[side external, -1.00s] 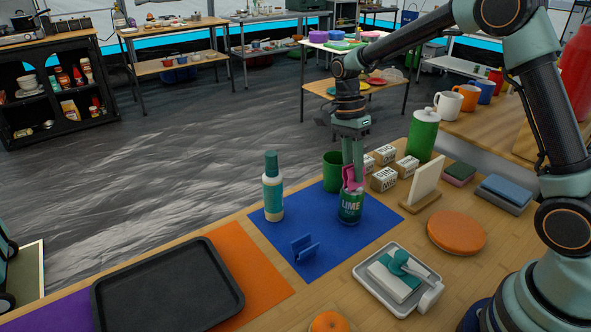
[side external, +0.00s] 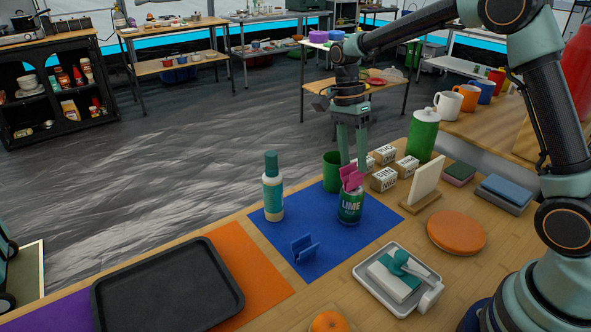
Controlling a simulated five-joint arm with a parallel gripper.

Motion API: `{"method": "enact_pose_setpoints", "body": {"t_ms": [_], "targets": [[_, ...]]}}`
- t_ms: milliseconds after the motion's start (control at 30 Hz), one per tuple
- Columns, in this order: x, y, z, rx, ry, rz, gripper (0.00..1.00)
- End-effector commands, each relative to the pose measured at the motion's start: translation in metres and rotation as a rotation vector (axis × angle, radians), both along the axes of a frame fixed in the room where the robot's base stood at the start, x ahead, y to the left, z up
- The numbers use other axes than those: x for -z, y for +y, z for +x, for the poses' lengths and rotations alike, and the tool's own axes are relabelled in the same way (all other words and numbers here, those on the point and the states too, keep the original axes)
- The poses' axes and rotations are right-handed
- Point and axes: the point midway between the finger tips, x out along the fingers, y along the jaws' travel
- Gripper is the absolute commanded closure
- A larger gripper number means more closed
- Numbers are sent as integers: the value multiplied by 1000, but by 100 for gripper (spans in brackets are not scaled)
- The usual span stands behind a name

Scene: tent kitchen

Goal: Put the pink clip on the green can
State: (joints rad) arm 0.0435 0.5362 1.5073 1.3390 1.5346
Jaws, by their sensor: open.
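The green can (side external: 350,207), labelled LIME, stands upright on the blue mat (side external: 376,228). The pink clip (side external: 351,178) sits on top of the can, its upper part standing above the rim; the exact contact is too small to make out. My gripper (side external: 352,161) is open, pointing down just above and behind the clip. Its fingers look apart from the clip and hold nothing.
A teal-and-white bottle (side external: 273,189) and a blue clip (side external: 304,249) are on the mat. A green cup (side external: 332,172) and small boxes (side external: 384,179) stand close behind the can. A white board (side external: 426,181) stands to its right. A black tray (side external: 168,292) lies front left.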

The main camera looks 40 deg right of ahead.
Motion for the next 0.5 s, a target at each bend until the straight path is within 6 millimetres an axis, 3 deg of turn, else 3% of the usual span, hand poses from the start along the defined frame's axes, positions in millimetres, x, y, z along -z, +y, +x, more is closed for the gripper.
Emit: {"method": "enact_pose_setpoints", "body": {"t_ms": [200,500], "targets": [[-48,-1,13,0,-6,0,48],[-85,-2,21,0,-2,0,48]]}}
